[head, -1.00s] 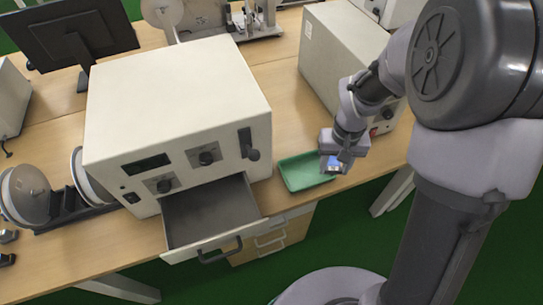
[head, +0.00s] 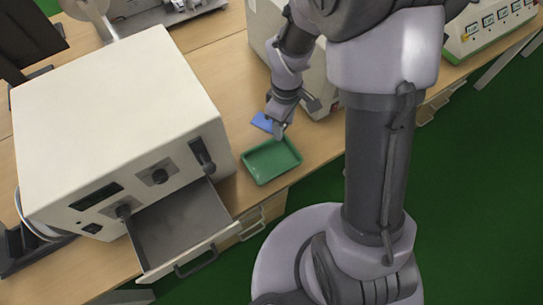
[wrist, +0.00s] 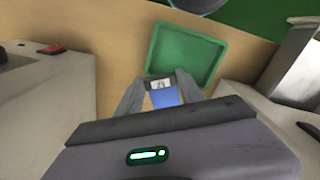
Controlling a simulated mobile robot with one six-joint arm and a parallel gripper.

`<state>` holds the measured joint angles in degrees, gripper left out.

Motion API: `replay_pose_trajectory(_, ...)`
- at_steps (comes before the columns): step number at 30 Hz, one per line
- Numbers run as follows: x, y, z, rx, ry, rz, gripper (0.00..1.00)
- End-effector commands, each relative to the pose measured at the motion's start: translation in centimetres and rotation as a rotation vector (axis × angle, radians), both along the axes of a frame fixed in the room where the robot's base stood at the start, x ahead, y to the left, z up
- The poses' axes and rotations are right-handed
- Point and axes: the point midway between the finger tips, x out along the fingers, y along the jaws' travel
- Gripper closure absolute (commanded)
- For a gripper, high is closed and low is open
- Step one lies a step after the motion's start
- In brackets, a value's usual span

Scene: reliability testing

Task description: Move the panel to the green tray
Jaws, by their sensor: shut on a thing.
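The panel (head: 262,122) is a small flat blue piece at the far side of the green tray in the head view. It also shows in the wrist view (wrist: 166,97), with a grey and white patch at one end, between the two fingers. My gripper (head: 277,127) is shut on it; the fingers also show in the wrist view (wrist: 160,92). The green tray (head: 270,180) lies on the table and looks empty. In the wrist view the tray (wrist: 214,62) lies just beyond the fingertips. The gap between panel and table cannot be judged.
A large cream machine (head: 115,110) with an open grey drawer (head: 185,225) stands left of the tray. Another cream box (head: 262,30) stands behind my gripper. A machine with several small displays (head: 490,25) is at the far right. The table front edge is close to the tray.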

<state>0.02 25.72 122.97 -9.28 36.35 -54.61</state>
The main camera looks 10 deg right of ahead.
Motion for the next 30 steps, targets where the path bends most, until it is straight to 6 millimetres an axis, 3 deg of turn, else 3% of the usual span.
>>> replay_pose_trajectory(6,-1.4,0.0,0.5,0.003,0.002,0.600,0.94)
replay_pose_trajectory(12,-2.1,0.0,0.3,0.003,-0.001,1.003,0.94)
replay_pose_trajectory(14,-2.3,0.0,-0.6,0.004,0.001,1.050,0.94)
replay_pose_trajectory(19,-2.3,0.0,-5.2,0.003,0.001,1.072,0.94)
replay_pose_trajectory(28,-2.3,0.0,-10.0,0.003,0.001,1.068,0.94)
replay_pose_trajectory(30,-2.3,0.0,-10.2,0.001,-0.001,1.068,0.94)
